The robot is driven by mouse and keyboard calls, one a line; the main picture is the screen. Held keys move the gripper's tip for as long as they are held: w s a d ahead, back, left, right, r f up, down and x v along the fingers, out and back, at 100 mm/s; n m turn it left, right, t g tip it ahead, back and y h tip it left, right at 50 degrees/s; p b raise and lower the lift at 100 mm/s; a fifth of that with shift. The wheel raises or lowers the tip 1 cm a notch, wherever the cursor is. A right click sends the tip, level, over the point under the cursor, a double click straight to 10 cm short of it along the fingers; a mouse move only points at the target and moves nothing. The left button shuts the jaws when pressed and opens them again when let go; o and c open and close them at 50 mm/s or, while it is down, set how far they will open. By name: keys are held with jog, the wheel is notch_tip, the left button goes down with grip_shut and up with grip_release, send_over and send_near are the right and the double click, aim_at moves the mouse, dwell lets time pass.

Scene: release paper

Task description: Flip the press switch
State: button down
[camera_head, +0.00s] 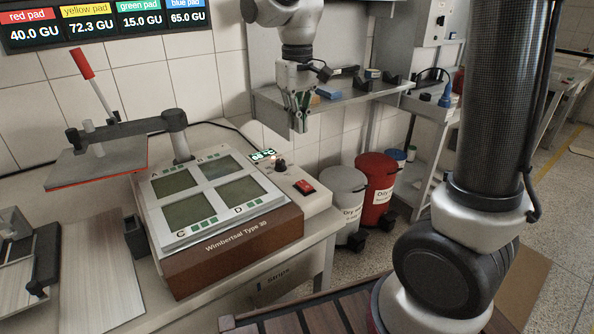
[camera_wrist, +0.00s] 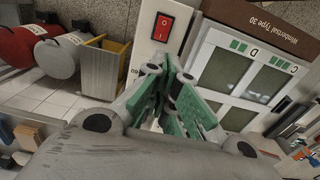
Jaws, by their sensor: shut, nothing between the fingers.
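The press (camera_head: 215,205) is a brown-bodied machine marked "Wimbertsal Type 30" with a pale plate of four dark pads. Its red rocker switch (camera_head: 304,187) sits on the white control box at the press's right side. The switch also shows in the wrist view (camera_wrist: 163,27), beyond my fingertips. My gripper (camera_head: 299,122) hangs above and behind the control box, apart from the switch. Its green-padded fingers are shut and empty, and in the wrist view they point up toward the switch (camera_wrist: 155,75). I cannot tell which way the rocker is tipped.
The press's lever arm with a red handle (camera_head: 82,63) is swung to the left, its upper plate (camera_head: 97,165) raised. A shelf (camera_head: 335,103) with small items stands behind my gripper. Red (camera_head: 375,184) and grey (camera_head: 345,199) bins stand right of the bench.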

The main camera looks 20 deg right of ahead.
aim_at(304, 186)
notch_tip(304, 186, down, 14)
jog(key=shift+f, duration=0.1)
dwell(0.5)
jog(key=shift+w+f+g, duration=0.15)
jog(key=shift+f+g, duration=0.1)
jog(key=shift+g, duration=0.15)
jog(key=shift+r, duration=0.85)
